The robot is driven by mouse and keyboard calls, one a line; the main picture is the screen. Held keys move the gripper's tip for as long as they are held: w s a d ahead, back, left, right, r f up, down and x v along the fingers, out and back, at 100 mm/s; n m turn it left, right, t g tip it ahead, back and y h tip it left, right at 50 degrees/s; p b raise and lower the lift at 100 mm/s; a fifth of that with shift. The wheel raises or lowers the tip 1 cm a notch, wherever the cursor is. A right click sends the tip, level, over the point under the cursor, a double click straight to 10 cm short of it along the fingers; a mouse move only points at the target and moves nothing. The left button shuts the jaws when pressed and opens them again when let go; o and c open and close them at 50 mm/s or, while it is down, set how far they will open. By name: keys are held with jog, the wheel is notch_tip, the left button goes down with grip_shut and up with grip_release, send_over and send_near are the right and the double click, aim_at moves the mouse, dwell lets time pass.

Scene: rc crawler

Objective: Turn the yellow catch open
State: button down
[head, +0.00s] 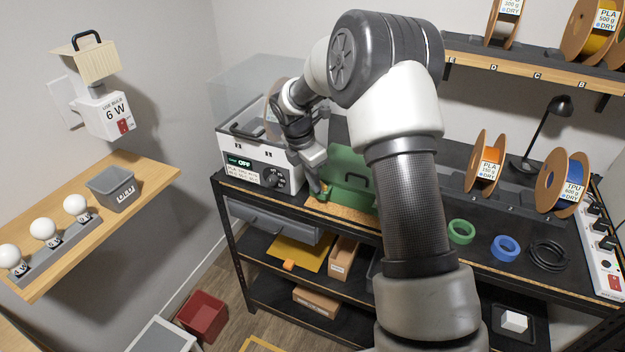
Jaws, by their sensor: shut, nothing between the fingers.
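I cannot make out the yellow catch in the head view. A green case (345,165) with a dark handle stands on the workbench, partly hidden behind my arm. My gripper (317,188) points down at the left end of the green case, close to its front corner. Its fingers are shut and nothing shows between them. Whether the fingertips touch the case or the bench, I cannot tell. My gripper and arm cover part of that end of the case.
A white dryer box (250,160) with a knob and a display reading OFF stands left of my gripper. A shelf (465,60) hangs above.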

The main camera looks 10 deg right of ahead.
jog(key=s+a+r+b, duration=0.2)
jog(key=a+r, duration=0.4)
jog(key=r, duration=0.4)
jog(key=w+d+f+p, duration=0.1)
jog(key=w+d+f, duration=0.2)
jog(key=f, duration=0.6)
jog(key=shift+d+f+p, duration=0.35)
jog(key=shift+d, duration=1.05)
